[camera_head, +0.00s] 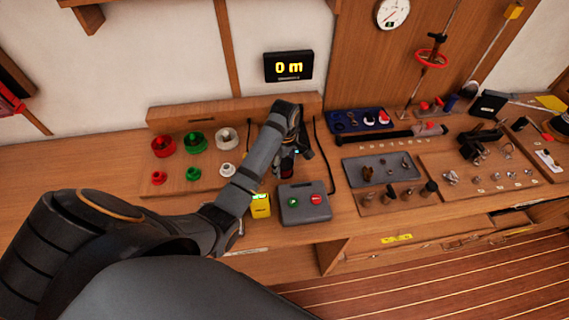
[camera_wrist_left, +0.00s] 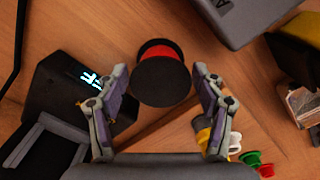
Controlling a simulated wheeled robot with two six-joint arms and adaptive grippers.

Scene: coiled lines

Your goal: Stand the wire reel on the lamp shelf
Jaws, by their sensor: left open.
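The wire reel (camera_wrist_left: 160,82) has black round end plates with red wire between them. In the left wrist view it lies between the two fingers of my left gripper (camera_wrist_left: 164,78), which is open. Dark gaps and wood show beside the reel, so I cannot tell whether either finger touches it. In the head view my left gripper (camera_head: 291,163) points down at the bench behind the grey button box, and hides most of the reel. I cannot tell which surface is the lamp shelf. My right gripper is not in view.
A grey box (camera_head: 304,207) with green and red buttons and a yellow device (camera_head: 261,206) stand near the gripper. Red, green and white round parts sit on a wooden board (camera_head: 211,170) to the left. A dark box with a lit display (camera_wrist_left: 62,88) is close to one finger.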

